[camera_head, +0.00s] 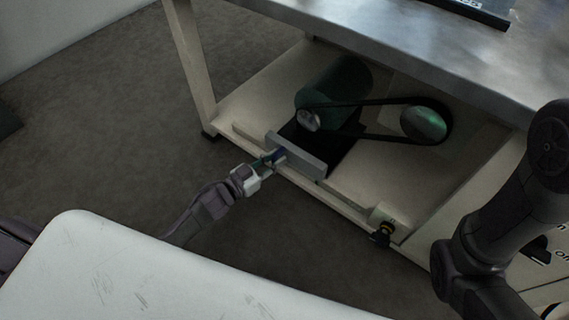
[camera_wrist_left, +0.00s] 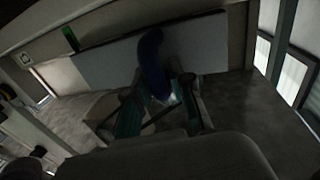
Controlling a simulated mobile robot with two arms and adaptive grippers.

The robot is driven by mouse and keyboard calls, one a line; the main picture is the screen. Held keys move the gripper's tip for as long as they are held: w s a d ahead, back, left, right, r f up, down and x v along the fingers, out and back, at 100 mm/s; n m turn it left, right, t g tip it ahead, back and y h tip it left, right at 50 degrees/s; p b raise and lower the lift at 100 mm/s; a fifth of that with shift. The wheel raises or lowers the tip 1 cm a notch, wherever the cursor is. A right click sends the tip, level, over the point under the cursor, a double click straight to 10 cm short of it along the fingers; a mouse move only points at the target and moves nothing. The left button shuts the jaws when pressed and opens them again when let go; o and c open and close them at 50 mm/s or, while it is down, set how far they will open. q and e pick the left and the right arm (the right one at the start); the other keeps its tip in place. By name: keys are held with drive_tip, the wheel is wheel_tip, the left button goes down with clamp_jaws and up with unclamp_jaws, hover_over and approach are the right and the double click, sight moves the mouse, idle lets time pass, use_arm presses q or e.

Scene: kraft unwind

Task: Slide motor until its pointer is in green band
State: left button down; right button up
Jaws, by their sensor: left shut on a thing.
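The green motor (camera_head: 343,84) sits on the lower shelf under the metal-topped bench, on a dark sliding plate (camera_head: 335,143). A black belt (camera_head: 375,103) loops from its small pulley (camera_head: 308,120) to a larger green pulley (camera_head: 424,123). A grey bar (camera_head: 300,157) runs along the plate's front. My left gripper (camera_head: 271,161) is shut on a blue handle on that bar; the blue handle (camera_wrist_left: 152,62) also shows between the fingers in the left wrist view. A small green mark (camera_wrist_left: 70,38) is at the bar's upper left there. I cannot make out the pointer. My right gripper is out of view.
The bench leg (camera_head: 191,65) stands left of the shelf. A small box with a yellow and black knob (camera_head: 386,228) sits at the shelf's front right. My white base top fills the lower left, and my right arm is at the right edge. Open floor (camera_head: 110,130) lies left.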

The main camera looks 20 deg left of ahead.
use_arm(q)
drive_tip(key=c, duration=1.1)
unclamp_jaws()
drive_tip(key=shift+d+r, duration=0.1)
drive_tip(key=shift+s, duration=0.1)
drive_tip(key=shift+s+a, duration=0.25)
drive_tip(key=shift+s, duration=0.05)
drive_tip(key=v, duration=1.1)
drive_tip(key=shift+s+a, duration=0.1)
drive_tip(key=shift+s, duration=0.05)
